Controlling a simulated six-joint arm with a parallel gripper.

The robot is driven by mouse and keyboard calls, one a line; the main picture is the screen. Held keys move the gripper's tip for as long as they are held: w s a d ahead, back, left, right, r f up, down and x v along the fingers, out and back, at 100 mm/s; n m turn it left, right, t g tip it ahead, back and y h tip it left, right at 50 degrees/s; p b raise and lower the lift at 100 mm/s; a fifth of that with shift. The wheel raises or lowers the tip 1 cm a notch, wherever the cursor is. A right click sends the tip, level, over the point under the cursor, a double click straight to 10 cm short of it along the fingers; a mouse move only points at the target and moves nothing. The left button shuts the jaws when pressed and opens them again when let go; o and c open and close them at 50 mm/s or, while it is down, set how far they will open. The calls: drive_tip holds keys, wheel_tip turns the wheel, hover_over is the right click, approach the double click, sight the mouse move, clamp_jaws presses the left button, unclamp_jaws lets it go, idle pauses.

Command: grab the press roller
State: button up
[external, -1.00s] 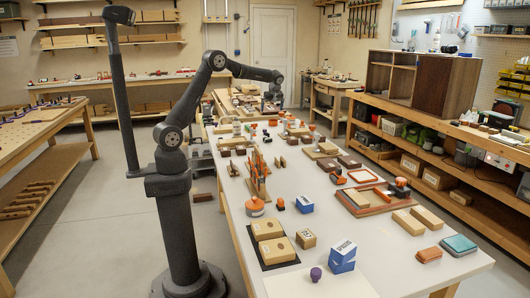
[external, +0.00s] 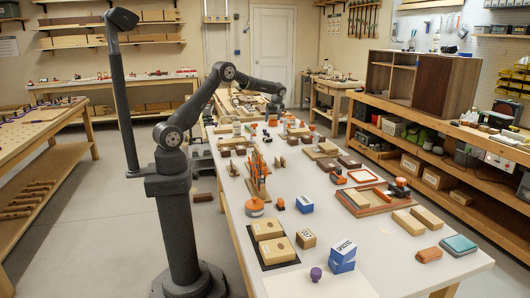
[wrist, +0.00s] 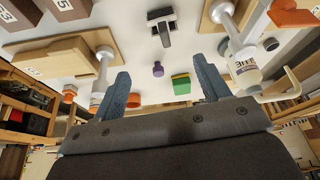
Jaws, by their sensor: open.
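My gripper (wrist: 161,84) is open and empty in the wrist view, its two blue-grey fingers spread apart. In the external view my gripper (external: 272,108) hangs low over the far end of the long white bench (external: 330,276).
Between the fingers' directions lie a small purple knob (wrist: 158,69) and a green-and-yellow block (wrist: 181,84). A white labelled bottle (wrist: 243,65) stands right, by an orange-based clamp-like piece. A wooden board (wrist: 62,66) is at left. Several blocks and tools crowd the bench.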

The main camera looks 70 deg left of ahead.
sight(267, 136)
drive_tip(key=x, duration=1.1)
drive_tip(key=shift+s+f, duration=0.1)
drive_tip(key=shift+f, duration=0.05)
drive_tip(key=shift+s+x, duration=0.2)
drive_tip(key=shift+x, duration=1.1)
drive_tip(key=shift+s+x, duration=0.15)
drive_tip(key=shift+x, duration=1.15)
drive_tip(key=shift+a, duration=0.1)
drive_tip(key=c, duration=1)
